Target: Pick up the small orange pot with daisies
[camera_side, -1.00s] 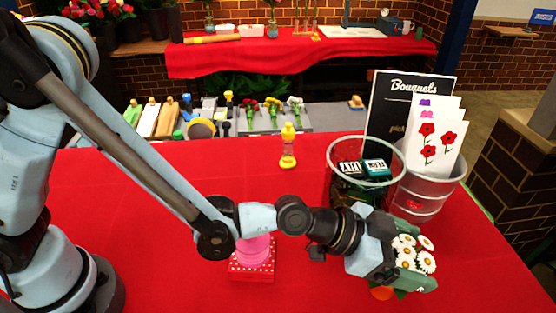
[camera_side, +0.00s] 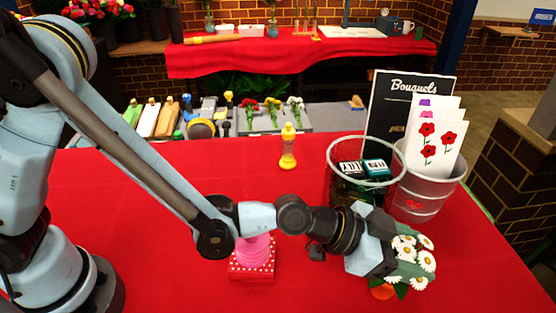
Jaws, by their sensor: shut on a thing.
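The small orange pot (camera_side: 382,291) is at the lower right, mostly hidden behind my gripper, with only a sliver of orange showing. White daisies (camera_side: 426,260) with yellow centres and some green leaves stick out to the right of the jaws. My gripper (camera_side: 403,268) is at the daisies, shut on the potted daisies. The exact contact between the fingers and the pot is hidden. I cannot tell whether the pot is clear of the red cloth.
A yellow bottle (camera_side: 288,147) and a pink item on a dotted red box (camera_side: 252,273) stand left. The front cloth is clear.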

